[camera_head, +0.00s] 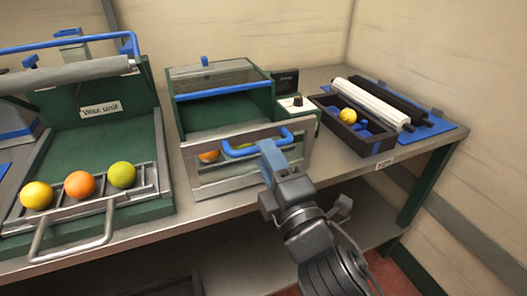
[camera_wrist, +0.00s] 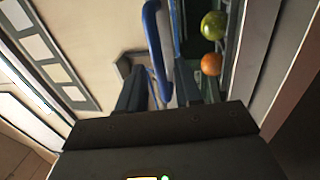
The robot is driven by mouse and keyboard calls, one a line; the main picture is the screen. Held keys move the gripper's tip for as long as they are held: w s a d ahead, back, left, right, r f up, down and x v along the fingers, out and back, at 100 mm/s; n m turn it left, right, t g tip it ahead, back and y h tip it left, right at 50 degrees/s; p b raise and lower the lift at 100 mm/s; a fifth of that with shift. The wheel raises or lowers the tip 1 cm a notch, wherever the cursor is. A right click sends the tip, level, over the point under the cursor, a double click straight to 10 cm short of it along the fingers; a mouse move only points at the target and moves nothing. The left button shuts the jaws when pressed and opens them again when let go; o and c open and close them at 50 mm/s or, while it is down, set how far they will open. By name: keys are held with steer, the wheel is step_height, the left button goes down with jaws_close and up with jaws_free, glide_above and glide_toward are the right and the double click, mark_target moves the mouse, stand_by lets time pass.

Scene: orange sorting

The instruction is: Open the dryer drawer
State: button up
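The dryer is the green box (camera_head: 222,110) in the middle of the bench in the head view. The blue drawer handle (camera_head: 238,152) runs across the front. My gripper (camera_head: 268,150) is at the handle's right part. In the wrist view the handle (camera_wrist: 157,40) reaches between the fingers of my gripper (camera_wrist: 162,92), with some gap showing, so the fingers look open around it. A green fruit (camera_wrist: 213,25) and an orange one (camera_wrist: 211,64) show beside the handle.
The wax unit (camera_head: 100,135) with a rack holding yellow, orange and green fruit (camera_head: 122,174) stands at the left. A dark tray (camera_head: 372,148) with a yellow fruit (camera_head: 348,116), and rollers (camera_head: 370,103) on a blue mat, lie at the right. Space before the bench is clear.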

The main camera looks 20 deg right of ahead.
steer(key=shift+s+f+b, duration=0.25)
steer(key=shift+s, duration=0.85)
steer(key=shift+s+f+b, duration=0.2)
steer(key=shift+s, duration=0.9)
steer(key=s+d+f+m+g+p, duration=0.1)
steer(key=s+f+m, duration=0.15)
steer(key=s, duration=0.35)
steer(key=s+d+f+m+g+y+p, duration=0.1)
steer(key=s+f+m, duration=0.15)
steer(key=s, duration=0.25)
steer(key=s+d+f+m+g+p, duration=0.1)
steer(key=s+f+m, duration=0.15)
steer(key=s, duration=0.35)
steer(key=s+d+r+m+g+h+p, duration=0.1)
steer(key=s+d+r+m+g, duration=0.1)
steer(key=s+m, duration=0.8)
steer(key=v, duration=0.6)
steer(key=shift+f+p, duration=0.2)
steer(key=shift+p, duration=0.1)
